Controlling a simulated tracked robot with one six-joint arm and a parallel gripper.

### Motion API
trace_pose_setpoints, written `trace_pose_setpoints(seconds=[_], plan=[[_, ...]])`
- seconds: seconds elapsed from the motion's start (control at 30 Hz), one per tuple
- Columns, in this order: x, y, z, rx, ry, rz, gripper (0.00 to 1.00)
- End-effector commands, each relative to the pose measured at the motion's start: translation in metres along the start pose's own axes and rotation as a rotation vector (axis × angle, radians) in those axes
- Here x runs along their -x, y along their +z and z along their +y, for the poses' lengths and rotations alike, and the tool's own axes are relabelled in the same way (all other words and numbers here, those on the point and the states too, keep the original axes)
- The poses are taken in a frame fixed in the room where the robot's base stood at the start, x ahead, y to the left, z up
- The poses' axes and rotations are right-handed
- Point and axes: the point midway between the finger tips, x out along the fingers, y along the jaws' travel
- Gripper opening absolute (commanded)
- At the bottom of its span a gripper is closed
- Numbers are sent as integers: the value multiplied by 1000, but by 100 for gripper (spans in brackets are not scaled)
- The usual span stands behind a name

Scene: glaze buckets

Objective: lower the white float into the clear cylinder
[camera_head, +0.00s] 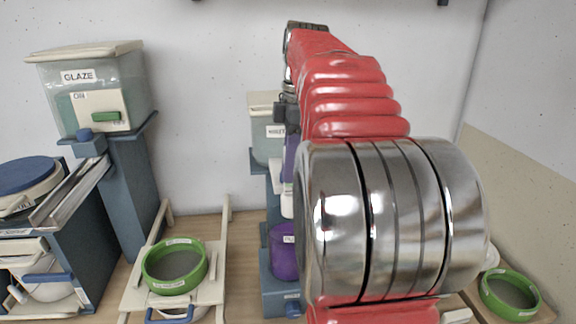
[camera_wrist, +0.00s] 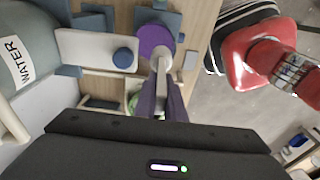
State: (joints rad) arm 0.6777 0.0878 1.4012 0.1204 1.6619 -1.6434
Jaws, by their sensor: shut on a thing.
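My gripper (camera_wrist: 164,82) is shut on a narrow pale grey-white piece (camera_wrist: 160,58), which fits the white float. Its dark purple fingers point up the wrist view, and the piece reaches over a purple round thing (camera_wrist: 155,40). In the head view my red arm hides most of the gripper. A small white part (camera_head: 287,204) shows left of the arm, above a purple container (camera_head: 284,252); I cannot tell if it is the float. I cannot make out the clear cylinder in either view.
A GLAZE tank (camera_head: 95,80) stands on a blue post at left. A green-rimmed sieve (camera_head: 175,266) sits on a pale frame, and another green ring (camera_head: 510,295) lies at right. A WATER tank (camera_wrist: 25,50) stands close at left in the wrist view.

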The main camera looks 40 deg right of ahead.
Motion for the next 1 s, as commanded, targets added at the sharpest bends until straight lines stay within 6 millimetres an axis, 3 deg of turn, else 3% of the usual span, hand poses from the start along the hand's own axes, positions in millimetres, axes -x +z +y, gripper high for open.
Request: trace_pose_setpoints(seconds=[1.0], plan=[[-46, 8, 0, -5, 0, 0, 0]])
